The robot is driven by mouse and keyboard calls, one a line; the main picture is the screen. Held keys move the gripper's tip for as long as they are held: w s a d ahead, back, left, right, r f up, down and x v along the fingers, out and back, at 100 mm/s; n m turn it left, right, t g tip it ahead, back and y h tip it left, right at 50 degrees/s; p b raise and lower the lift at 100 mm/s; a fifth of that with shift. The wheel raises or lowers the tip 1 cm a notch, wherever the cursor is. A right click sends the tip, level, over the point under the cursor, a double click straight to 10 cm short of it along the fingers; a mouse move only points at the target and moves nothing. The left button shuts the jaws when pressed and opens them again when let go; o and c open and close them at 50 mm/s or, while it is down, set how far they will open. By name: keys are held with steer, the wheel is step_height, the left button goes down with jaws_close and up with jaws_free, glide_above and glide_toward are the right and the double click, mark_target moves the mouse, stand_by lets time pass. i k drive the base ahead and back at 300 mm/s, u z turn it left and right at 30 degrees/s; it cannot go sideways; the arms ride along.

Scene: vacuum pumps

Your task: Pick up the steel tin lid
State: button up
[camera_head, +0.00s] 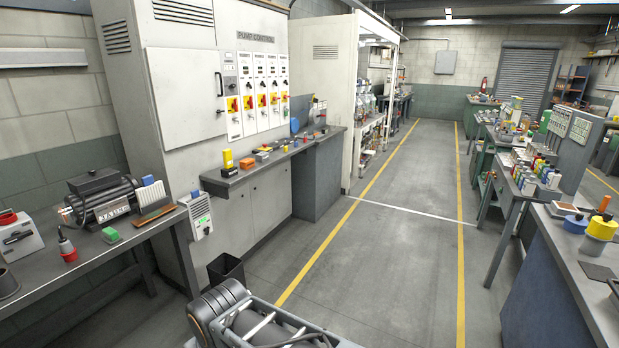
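I cannot make out a steel tin lid in the head view; many things on the benches are too small to tell. Part of my own arm shows at the bottom middle. My gripper is not in view, so its state and anything in it are hidden.
A pump control cabinet (180,95) stands behind a shelf with small items. A black bin (227,270) is on the floor. Cluttered benches line the right; the aisle (400,240) is clear.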

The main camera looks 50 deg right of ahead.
mark_target(578, 219)
steer(key=z, duration=3)
steer(key=i, duration=2.7)
steer(key=z, duration=0.65)
